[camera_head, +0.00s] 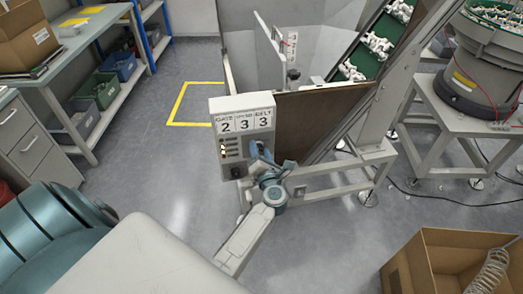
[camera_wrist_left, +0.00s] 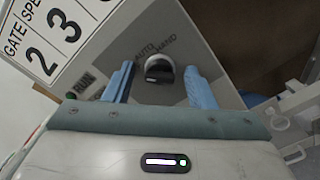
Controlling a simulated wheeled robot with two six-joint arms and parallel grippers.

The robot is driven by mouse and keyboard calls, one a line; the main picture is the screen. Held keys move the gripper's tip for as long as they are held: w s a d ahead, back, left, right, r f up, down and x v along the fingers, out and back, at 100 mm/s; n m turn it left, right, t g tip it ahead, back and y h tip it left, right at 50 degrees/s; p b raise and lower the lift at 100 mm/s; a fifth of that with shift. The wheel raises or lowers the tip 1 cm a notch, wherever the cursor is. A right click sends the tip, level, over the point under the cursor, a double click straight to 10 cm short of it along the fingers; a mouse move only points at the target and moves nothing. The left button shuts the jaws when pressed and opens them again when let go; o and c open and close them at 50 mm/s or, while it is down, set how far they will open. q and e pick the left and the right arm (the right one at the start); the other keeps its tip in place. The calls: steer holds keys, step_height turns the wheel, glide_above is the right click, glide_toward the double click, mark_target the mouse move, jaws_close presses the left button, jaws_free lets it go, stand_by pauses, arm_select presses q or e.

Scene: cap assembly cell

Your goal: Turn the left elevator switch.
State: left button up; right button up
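The control box (camera_head: 243,112) is a pale panel with a display card reading GATE 2, SPEED 3, BELT 3. In the left wrist view a black rotary switch (camera_wrist_left: 158,70) with a pale collar sits on the panel, with AUTO and HAND lettering beside it. My left gripper (camera_head: 256,150) is at the panel's lower right in the head view. In the left wrist view the left gripper (camera_wrist_left: 159,72) has its two blue fingers apart, one on each side of the switch with gaps visible. I cannot tell how deep the fingertips reach. My right gripper is not in view.
A dark knob (camera_head: 236,172) and small lit indicators (camera_head: 223,150) are on the panel's left side. A hopper with a brown board (camera_head: 318,122) and a green conveyor (camera_head: 378,47) stand behind it. A cardboard box (camera_head: 408,268) is at lower right. Floor left of the panel is clear.

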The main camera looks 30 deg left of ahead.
arm_select(q)
steer(key=c, duration=0.9)
steer(key=shift+c, duration=0.2)
